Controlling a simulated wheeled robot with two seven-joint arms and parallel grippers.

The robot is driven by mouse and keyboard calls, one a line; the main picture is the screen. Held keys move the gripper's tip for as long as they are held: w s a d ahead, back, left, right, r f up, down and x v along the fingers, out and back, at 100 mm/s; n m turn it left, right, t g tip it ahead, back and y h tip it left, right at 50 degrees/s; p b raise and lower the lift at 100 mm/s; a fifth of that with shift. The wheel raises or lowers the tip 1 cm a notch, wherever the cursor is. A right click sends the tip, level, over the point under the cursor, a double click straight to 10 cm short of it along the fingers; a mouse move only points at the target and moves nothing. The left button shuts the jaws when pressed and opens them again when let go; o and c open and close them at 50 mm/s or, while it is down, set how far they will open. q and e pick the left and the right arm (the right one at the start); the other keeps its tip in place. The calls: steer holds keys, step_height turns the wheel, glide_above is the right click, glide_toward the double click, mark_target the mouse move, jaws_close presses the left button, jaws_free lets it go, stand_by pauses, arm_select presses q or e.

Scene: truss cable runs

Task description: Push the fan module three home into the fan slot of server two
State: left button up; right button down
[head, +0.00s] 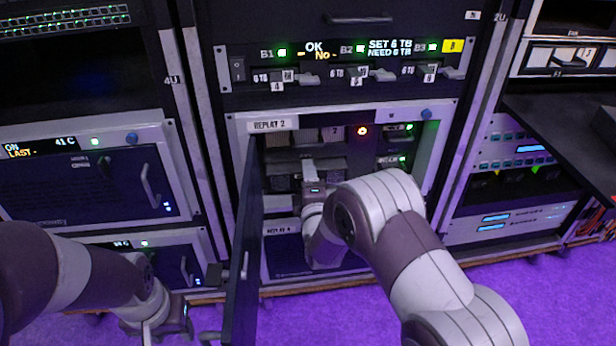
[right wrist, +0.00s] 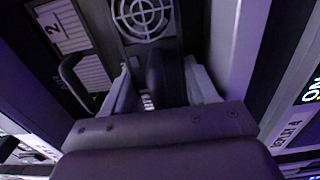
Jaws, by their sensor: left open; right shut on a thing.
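Server two, labelled REPLAY 2 (head: 270,125), stands in the middle rack with its dark door (head: 243,245) swung open toward me on the left. My right gripper (head: 311,178) reaches into its open front. In the right wrist view, the right gripper (right wrist: 158,95) is shut on the dark handle of a fan module, whose round fan grille (right wrist: 143,17) shows ahead. I take this to be fan module three; its number is not readable. How deep it sits in the slot is hidden. My left gripper (head: 168,322) is open and empty, low at the left, outside the door.
The open door stands between my two arms. An orange light (head: 362,131) glows on server two's front, with green lights to its right. Another server, REPLAY 4 (head: 280,229), sits below. A dark shelf (head: 560,125) juts out at the right. The purple floor in front is clear.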

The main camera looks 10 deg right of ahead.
steer(key=shift+r, duration=0.15)
steer(key=shift+w, duration=0.15)
steer(key=shift+w, duration=0.2)
steer(key=shift+c, duration=1.2)
jaws_free()
steer(key=s+p, duration=0.5)
steer(key=s, duration=0.7)
steer(key=shift+s+f, duration=0.2)
steer(key=shift+s, duration=0.15)
